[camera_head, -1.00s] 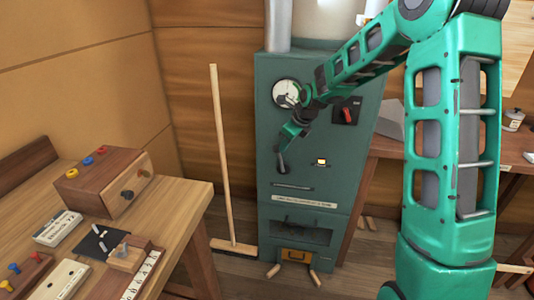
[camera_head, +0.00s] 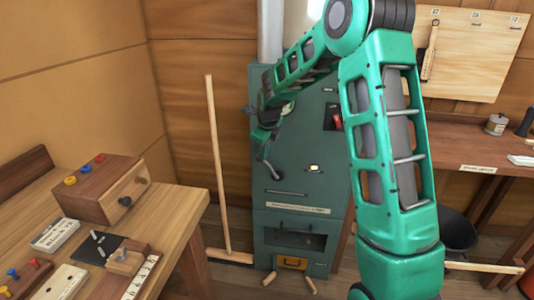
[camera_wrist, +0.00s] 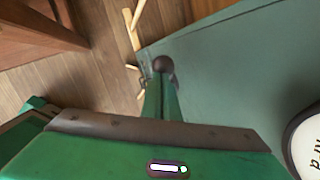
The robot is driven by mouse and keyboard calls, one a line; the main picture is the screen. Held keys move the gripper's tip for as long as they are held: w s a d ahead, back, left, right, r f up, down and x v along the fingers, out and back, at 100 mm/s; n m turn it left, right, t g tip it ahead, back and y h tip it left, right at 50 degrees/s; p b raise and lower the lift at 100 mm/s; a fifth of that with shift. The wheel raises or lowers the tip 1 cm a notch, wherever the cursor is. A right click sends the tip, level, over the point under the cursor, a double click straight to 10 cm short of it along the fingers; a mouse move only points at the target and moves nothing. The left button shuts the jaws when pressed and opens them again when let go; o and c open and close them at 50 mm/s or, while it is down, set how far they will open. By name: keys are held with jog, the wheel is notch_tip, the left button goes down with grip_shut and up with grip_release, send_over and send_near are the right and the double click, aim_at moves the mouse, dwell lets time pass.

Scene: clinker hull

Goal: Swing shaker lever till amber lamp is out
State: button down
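The dark green cabinet (camera_head: 300,225) stands against the wooden wall in the head view. A small pale amber lamp (camera_head: 314,168) in a dark frame on its front looks bright. A curved dark lever (camera_head: 268,167) hangs low on the left of the front. My gripper (camera_head: 266,137) is at the cabinet's left side, just above the lever; whether they touch is unclear. In the wrist view, a dark round knob (camera_wrist: 163,64) shows at the far end of a narrow green part of mine. The gripper's opening cannot be made out.
A red switch (camera_head: 336,121) is right of my forearm on the cabinet. A broom (camera_head: 216,165) leans left of the cabinet. A workbench (camera_head: 175,205) with boxes is at left; another bench (camera_head: 450,150) and a dark bucket (camera_head: 457,232) are at right.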

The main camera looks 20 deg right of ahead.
jog(key=shift+a+f, duration=0.1)
jog(key=shift+a, duration=0.05)
jog(key=s+d+v, duration=0.1)
jog(key=v, duration=1.2)
jog(key=shift+f, duration=0.15)
jog(key=shift+s, duration=0.1)
